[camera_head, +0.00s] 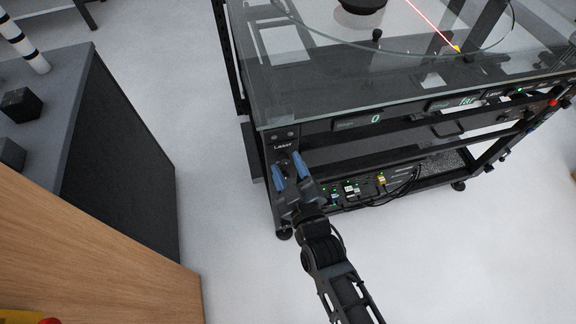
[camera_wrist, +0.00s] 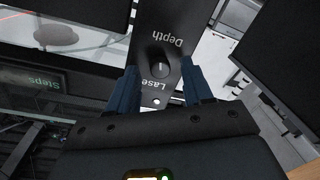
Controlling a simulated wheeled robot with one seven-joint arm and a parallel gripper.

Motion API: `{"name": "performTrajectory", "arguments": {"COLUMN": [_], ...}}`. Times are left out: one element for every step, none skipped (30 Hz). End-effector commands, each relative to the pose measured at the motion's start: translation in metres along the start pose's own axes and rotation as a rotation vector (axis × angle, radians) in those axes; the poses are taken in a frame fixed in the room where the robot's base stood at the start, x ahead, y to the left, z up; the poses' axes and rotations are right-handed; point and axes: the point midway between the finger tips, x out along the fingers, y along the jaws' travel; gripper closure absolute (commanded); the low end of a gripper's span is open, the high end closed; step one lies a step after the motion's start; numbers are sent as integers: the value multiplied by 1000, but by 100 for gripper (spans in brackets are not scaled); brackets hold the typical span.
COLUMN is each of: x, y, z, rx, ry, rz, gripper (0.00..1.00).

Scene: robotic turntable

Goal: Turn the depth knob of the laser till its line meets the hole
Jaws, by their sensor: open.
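The depth knob (camera_wrist: 160,69) is a round black knob on a dark panel marked "Depth" and "Laser" in the wrist view. My gripper (camera_wrist: 160,75) is open, with one blue finger on each side of the knob; contact cannot be told. In the head view my gripper (camera_head: 290,168) is at the table's front left corner, below the "Laser" label (camera_head: 284,146). The red laser line (camera_head: 432,23) runs slanting across the glass top to a small yellow piece (camera_head: 456,48). I cannot make out the hole.
The glass-topped table (camera_head: 300,110) has front displays reading "0" (camera_head: 375,119) and seemingly "far" (camera_head: 467,101). A dark round object (camera_head: 362,5) stands on top. Cables and boxes (camera_head: 352,189) sit on the lower shelf. A grey-topped cabinet (camera_head: 75,90) stands left, with clear floor between.

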Motion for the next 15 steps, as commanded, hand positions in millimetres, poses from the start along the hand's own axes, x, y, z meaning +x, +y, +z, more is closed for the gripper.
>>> {"name": "performTrajectory", "arguments": {"x": [-6, -10, -16, -21, -26, -33, -38, -42, -49, -53, -57, -62, -64, -67, -70], "y": [-2, -2, -2, -2, -2, -2, -3, -2, -2, -2, -2, -2, -2, -2, -1], "z": [0, 1, 0, 1, 1, 1, 1, 1, 1, 1, 1, 1, 1, 1, 1], "rx": [1, 1, 1, 0, 0, 0, 1, 1, -1, 0, 0, 0, 0, -1, -1], "ry": [-1, -2, -1, -2, -3, -2, -2, -2, -3, -3, -2, -3, -3, -3, -3], "rz": [-2, -3, -3, -3, -4, -3, -4, -3, -4, -4, -3, -3, -3, -3, -2], "gripper": [50, 50, 50, 50, 50, 50, 50, 50, 50, 50, 50, 50, 50, 50, 50]}}
